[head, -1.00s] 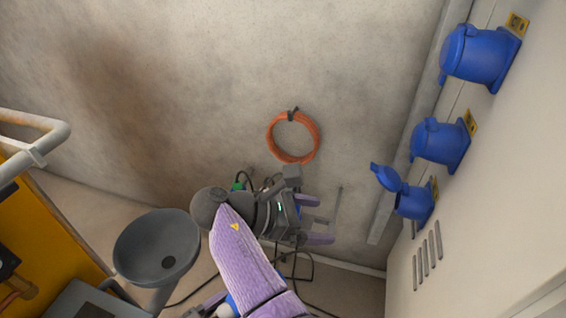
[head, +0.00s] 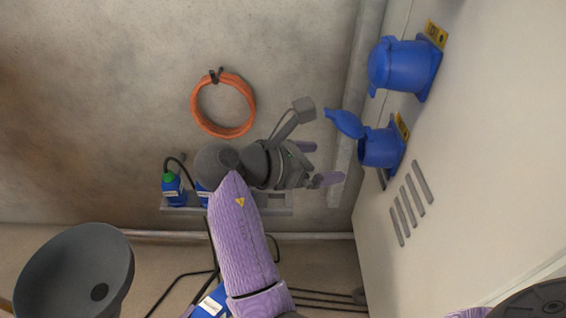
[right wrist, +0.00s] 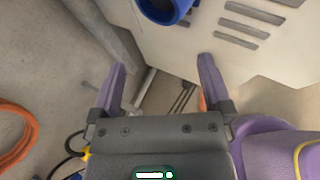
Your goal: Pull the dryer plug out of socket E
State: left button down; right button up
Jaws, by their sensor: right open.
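A blue socket with its lid swung open (head: 380,148) is on the pale cabinet wall. A second blue socket with its lid shut (head: 405,66) is farther up. Their yellow labels are too small to read, so I cannot tell which is socket E. I cannot make out a dryer plug in either view. My right gripper (head: 318,163) is open, left of the open-lidded socket and apart from it. In the right wrist view its fingers (right wrist: 162,63) have nothing between them, and a blue socket rim (right wrist: 165,10) shows beyond them. My left gripper is not in view.
An orange hose coil (head: 223,104) hangs on the concrete wall. A shelf (head: 270,203) with blue bottles (head: 174,189) lies behind my right arm. A dark grey funnel (head: 75,275) stands at lower left. Vent slots (head: 411,202) are below the sockets. Black cables run along the floor.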

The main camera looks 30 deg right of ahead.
grip_shut()
dwell(0.5)
dwell(0.9)
grip_release()
pick_arm(q)
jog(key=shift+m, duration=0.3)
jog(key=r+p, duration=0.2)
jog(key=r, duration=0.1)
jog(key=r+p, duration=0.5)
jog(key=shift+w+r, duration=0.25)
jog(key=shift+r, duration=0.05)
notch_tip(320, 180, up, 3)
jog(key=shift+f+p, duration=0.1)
jog(key=shift+p, duration=1)
pick_arm(e)
jog(key=v, duration=1.2)
